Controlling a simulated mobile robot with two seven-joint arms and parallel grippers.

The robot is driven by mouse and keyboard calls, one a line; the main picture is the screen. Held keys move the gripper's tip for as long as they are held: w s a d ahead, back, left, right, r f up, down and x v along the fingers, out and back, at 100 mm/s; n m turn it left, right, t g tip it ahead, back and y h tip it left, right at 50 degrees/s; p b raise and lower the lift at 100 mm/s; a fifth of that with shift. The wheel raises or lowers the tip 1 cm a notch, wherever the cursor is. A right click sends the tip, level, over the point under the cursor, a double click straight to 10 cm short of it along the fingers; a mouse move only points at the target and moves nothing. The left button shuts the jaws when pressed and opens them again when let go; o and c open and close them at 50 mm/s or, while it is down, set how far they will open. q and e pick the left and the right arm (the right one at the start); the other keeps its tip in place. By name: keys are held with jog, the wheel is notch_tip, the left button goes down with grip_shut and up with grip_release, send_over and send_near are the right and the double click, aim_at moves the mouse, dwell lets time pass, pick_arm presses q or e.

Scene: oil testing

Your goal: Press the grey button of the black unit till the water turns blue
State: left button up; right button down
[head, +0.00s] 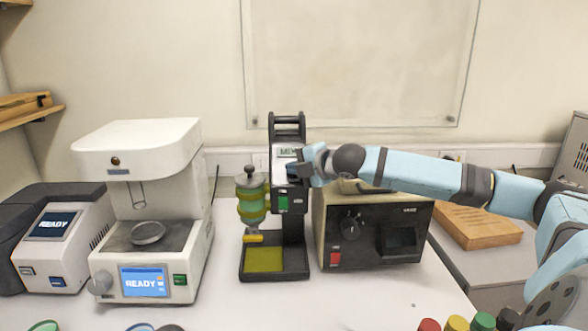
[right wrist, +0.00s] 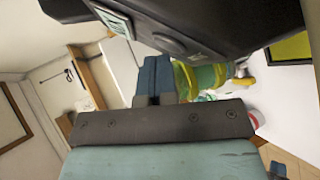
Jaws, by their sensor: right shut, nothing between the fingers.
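The black unit (head: 293,225) stands upright on the white table, with a small display (head: 289,153) near its top. A glass vessel (head: 251,205) of yellow-green liquid is on its left side; no blue shows in it. The right wrist view shows the black unit (right wrist: 230,25) close up, with the display (right wrist: 113,22), the grey button (right wrist: 170,43) and part of the vessel (right wrist: 200,77). My right gripper (head: 298,169) is shut and empty at the unit's front. Its fingertips (right wrist: 153,64) are close to the grey button; I cannot tell whether they touch. My left gripper is out of view.
A white device (head: 145,215) reading READY and a darker one (head: 60,230) stand at the left. A black-fronted box (head: 375,235) stands right of the unit, below my right arm. Coloured caps (head: 457,323) are at the front edge. Front-centre table is clear.

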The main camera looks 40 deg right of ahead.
jog(key=shift+s+a+r+p, duration=0.3)
jog(key=shift+s+a+r, duration=0.15)
jog(key=shift+r, duration=0.2)
jog(key=s+r, duration=0.1)
jog(key=a+r, duration=0.1)
jog(key=s+a+r+p, duration=0.1)
jog(key=shift+s+r, duration=0.3)
dwell(1.4)
